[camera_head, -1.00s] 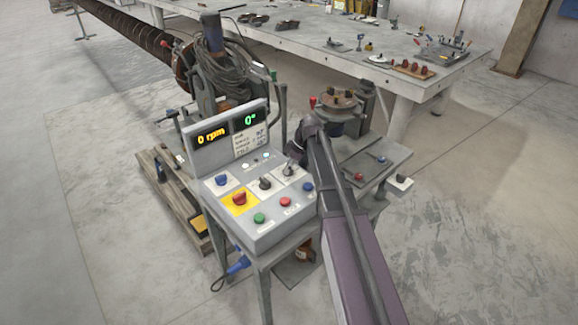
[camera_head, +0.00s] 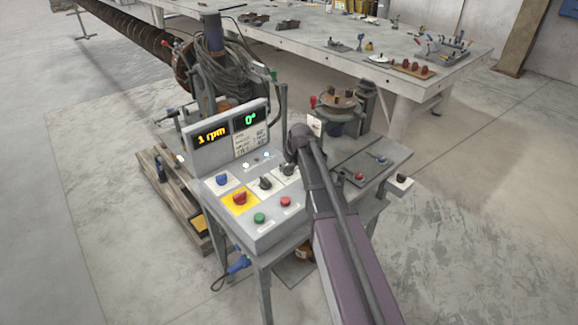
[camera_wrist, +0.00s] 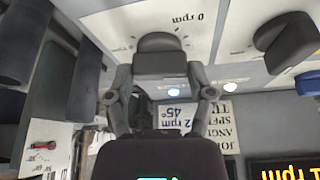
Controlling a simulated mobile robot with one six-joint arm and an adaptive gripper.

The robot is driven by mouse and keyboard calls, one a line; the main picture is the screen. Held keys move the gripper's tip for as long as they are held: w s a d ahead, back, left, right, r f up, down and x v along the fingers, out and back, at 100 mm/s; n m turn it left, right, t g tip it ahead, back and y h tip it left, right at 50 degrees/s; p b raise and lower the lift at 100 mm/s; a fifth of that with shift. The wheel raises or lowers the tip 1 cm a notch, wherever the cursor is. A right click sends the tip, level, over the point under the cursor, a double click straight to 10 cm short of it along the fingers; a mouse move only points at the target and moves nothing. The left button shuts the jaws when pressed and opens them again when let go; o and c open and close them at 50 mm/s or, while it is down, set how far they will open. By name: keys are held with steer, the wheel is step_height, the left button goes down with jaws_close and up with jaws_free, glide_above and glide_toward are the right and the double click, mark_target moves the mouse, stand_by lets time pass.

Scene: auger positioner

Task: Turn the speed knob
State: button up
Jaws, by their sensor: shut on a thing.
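The control box (camera_head: 240,232) stands on a small metal table. Its amber readout (camera_head: 213,136) shows 1 rpm and its green readout (camera_head: 250,120) shows 0°. In the wrist view, the dark speed knob (camera_wrist: 160,43) sits on a white plate marked 0 rpm. My gripper (camera_wrist: 161,76) is shut on this knob, a finger at each side. A card (camera_wrist: 203,125) reads 2 rpm, 45°.
The box also carries a red knob on a yellow plate (camera_head: 240,198), a blue button (camera_head: 222,180), a green button (camera_head: 259,218) and a red button (camera_head: 286,202). A machine with coiled cables (camera_head: 212,75) stands behind. A long workbench (camera_head: 310,45) is farther back.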

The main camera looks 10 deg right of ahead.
steer(key=m+h, duration=0.2)
steer(key=m, duration=0.3)
steer(key=shift+a, duration=0.1)
steer(key=m+h, duration=0.1)
steer(key=m, duration=0.4)
steer(key=shift+g+h, duration=0.3)
steer(key=shift+h, duration=0.1)
steer(key=shift+m, duration=0.3)
steer(key=o, duration=1.1)
steer(key=shift+n, duration=0.5)
